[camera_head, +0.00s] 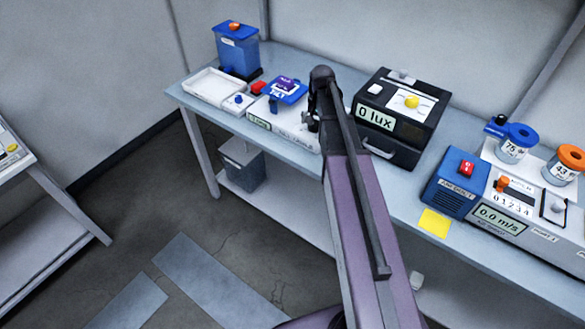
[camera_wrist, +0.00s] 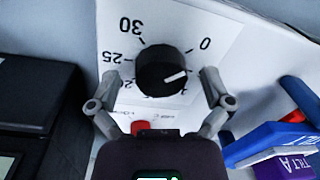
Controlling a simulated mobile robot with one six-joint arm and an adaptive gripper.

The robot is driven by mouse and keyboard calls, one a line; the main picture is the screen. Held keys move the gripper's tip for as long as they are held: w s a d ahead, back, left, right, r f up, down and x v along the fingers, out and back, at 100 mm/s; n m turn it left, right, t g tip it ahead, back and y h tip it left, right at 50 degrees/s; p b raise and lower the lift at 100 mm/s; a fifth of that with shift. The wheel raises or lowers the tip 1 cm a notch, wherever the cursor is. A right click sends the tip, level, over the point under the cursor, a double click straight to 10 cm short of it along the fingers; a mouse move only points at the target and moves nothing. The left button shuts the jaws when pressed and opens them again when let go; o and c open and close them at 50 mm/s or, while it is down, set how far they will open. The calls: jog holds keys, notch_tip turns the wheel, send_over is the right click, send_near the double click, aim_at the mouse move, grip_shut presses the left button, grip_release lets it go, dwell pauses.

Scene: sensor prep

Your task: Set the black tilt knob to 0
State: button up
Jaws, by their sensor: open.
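The black tilt knob (camera_wrist: 165,72) is on a white dial plate (camera_wrist: 190,25) in the wrist view. Its white pointer line points right, clockwise of the printed 0 at the upper right; 30, 25 and 20 run down the left side. The mark it points at is hidden by my right finger. My gripper (camera_wrist: 161,78) is open, with one finger on each side of the knob and gaps between. In the head view my gripper (camera_head: 313,118) is over the right end of the white tilt unit (camera_head: 290,132); the knob cannot be made out there.
A red button (camera_wrist: 140,127) is below the knob. A black lux box (camera_head: 400,112) stands close on the right.

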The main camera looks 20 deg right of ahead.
aim_at(315, 125)
jog(key=m, duration=0.5)
jog(key=shift+a+m, duration=0.1)
jog(key=shift+m, duration=0.2)
jog(key=m, duration=0.4)
jog(key=shift+w+h, duration=0.1)
jog(key=shift+h, duration=0.2)
jog(key=shift+r+m, duration=0.15)
jog(key=shift+m, duration=0.35)
notch_tip(315, 125, up, 14)
jog(key=p, duration=1.4)
jog(key=s+a+f+n+b, duration=0.6)
jog(key=s+n, duration=0.2)
jog(key=s, duration=0.1)
jog(key=s+a+f+n+b, duration=0.6)
jog(key=s+a+f+n, duration=0.1)
jog(key=s+n, duration=0.2)
jog(key=shift+b, duration=0.3)
